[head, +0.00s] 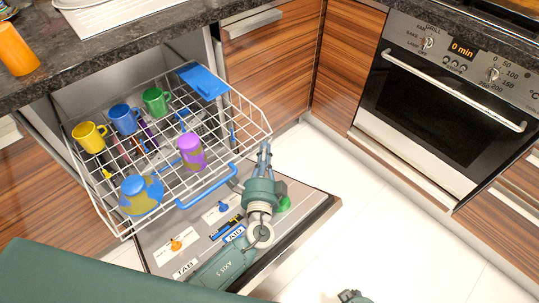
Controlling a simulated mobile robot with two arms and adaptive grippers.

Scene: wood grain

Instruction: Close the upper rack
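The upper rack (110,202) is a white wire basket of the dishwasher, pulled out over its lowered door (315,203). It has a blue front handle (207,187). It holds a yellow mug (89,138), a blue mug (124,119), a green mug (156,101), a purple cup (191,151) and a blue-yellow cup (141,196). My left gripper (264,158) points up just outside the rack's front right corner, right of the handle. I cannot tell whether its fingers touch the wire or how far apart they are. A small grey-green piece shows at the bottom edge; my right gripper's fingers do not show.
A dark stone counter (110,58) runs above the dishwasher, with an orange cup (17,50) at its edge. Wooden cabinets (272,62) stand right of the dishwasher, and an oven (440,105) stands farther right. The white floor (390,235) at right is clear.

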